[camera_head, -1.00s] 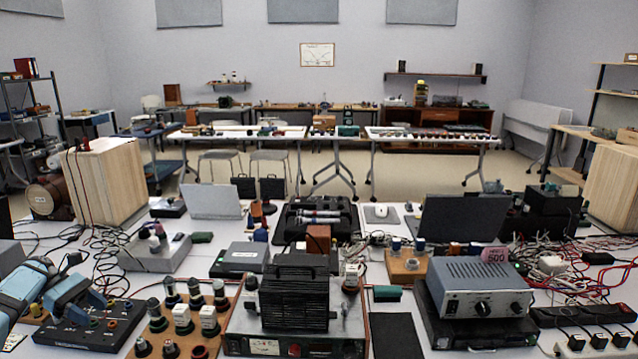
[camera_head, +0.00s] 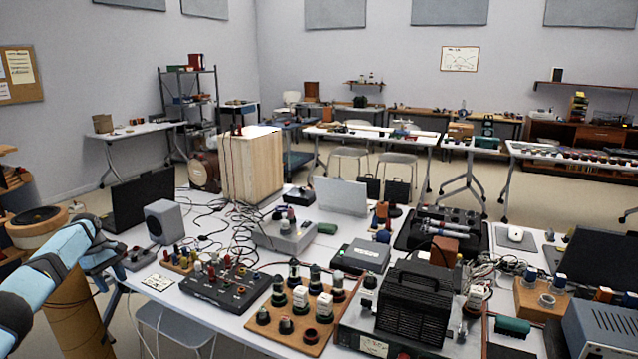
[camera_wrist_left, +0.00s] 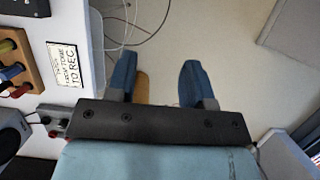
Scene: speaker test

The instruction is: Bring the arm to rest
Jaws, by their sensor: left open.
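My left arm, light blue, comes in from the left edge of the head view. Its gripper (camera_head: 105,262) is beside the left end of the cluttered white table (camera_head: 215,318). In the left wrist view the two blue fingers (camera_wrist_left: 160,82) stand apart with nothing between them. Below them are the pale floor, a dark cable and a tan round piece partly behind the left finger. The table edge (camera_wrist_left: 97,60) runs to the left of the fingers. My right gripper is in neither view.
A black laptop (camera_head: 142,200), a grey speaker (camera_head: 166,222) and a black panel with knobs (camera_head: 232,287) stand near the table's left end. A small printed card (camera_wrist_left: 66,63) lies close to the edge. A brown cylindrical stand (camera_head: 75,315) is behind my arm.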

